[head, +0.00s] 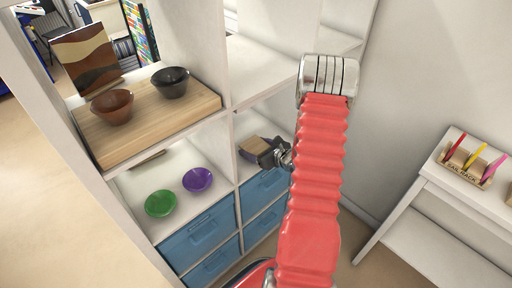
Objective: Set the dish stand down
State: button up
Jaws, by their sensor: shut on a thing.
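My gripper (267,156) is dark and small in the head view, at the end of my arm, in front of the right-hand middle cubby. It is shut on a tan wooden piece (252,146), which looks like the dish stand. The stand is at the cubby's opening, over the cubby floor. My gripper and arm hide part of it, and I cannot tell whether its underside touches the shelf. A bluish-purple edge shows just below it, too small to identify.
The white shelf unit (229,150) surrounds the cubby with uprights. Its left cubby holds a green bowl (160,203) and a purple bowl (198,179). Above, a wooden board (150,118) carries a brown bowl (112,106) and a black bowl (170,82). Blue drawers (200,238) sit below.

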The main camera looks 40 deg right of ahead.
jog(key=shift+f, duration=0.1)
jog(key=o, duration=1.2)
jog(key=shift+c, duration=0.2)
jog(key=v, duration=1.2)
